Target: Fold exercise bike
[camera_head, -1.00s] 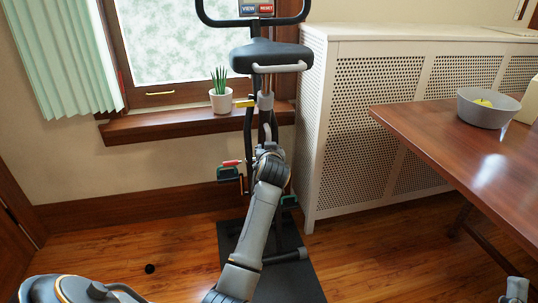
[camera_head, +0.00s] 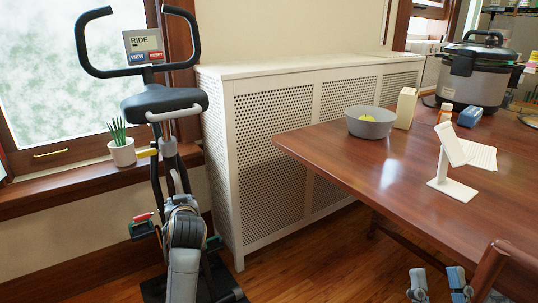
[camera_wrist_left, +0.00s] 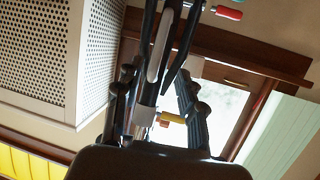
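The exercise bike stands upright at the left of the head view, with its black seat (camera_head: 165,102), handlebar and RIDE console raised. A yellow knob (camera_head: 147,153) sits on the post below the seat and a red-tipped lever (camera_head: 143,217) lower down. My left arm reaches up in front of the frame; its gripper tips are hidden in the head view. In the tilted left wrist view my left gripper (camera_wrist_left: 155,85) has its fingers apart, the bike's frame and the yellow knob (camera_wrist_left: 172,118) showing between them. My right gripper (camera_head: 438,285) is open and empty at the bottom right.
A perforated radiator cover (camera_head: 275,115) stands right of the bike. A wooden table (camera_head: 365,170) fills the right, with a grey bowl (camera_head: 369,128), a white stand (camera_head: 452,170) and a cooker (camera_head: 478,80). A potted plant (camera_head: 121,148) is on the sill. A chair (camera_head: 490,270) is at lower right.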

